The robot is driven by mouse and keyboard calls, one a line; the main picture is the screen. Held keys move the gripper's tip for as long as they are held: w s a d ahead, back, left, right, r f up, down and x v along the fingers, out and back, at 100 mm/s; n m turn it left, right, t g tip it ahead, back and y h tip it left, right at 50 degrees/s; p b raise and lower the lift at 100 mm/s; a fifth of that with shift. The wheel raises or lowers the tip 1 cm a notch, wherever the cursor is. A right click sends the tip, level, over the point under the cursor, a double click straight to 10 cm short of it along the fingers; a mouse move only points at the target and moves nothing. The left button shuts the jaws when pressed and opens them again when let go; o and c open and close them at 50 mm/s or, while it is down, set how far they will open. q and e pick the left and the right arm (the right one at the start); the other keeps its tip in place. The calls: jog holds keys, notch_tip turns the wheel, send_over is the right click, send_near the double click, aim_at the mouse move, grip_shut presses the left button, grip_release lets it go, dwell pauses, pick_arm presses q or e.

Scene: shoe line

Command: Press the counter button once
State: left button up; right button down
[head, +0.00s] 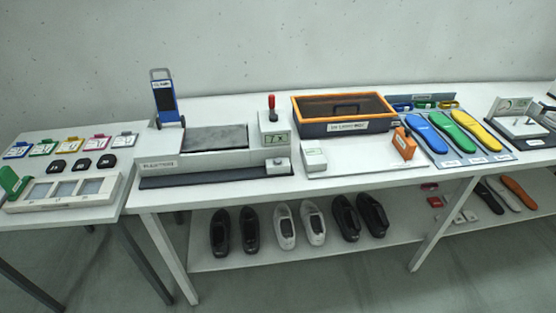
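A white box with a small display (277,138) stands at the right end of the press-like machine on the middle table. A red-topped handle (271,102) rises from the box. In front of it is a small white block (279,166) with a grey knob or button on top. Another small white box (313,158) stands just to the right. I cannot tell for certain which of these is the counter button. Neither of my grippers is in view.
The machine's grey bed (215,138) has a dark strip (215,177) along its front. An orange-rimmed bin (343,125) stands behind right, near an orange block (404,143) and coloured insoles (453,131). Shoes (285,227) stand on the lower shelf. Tags and a panel (65,192) occupy the left table.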

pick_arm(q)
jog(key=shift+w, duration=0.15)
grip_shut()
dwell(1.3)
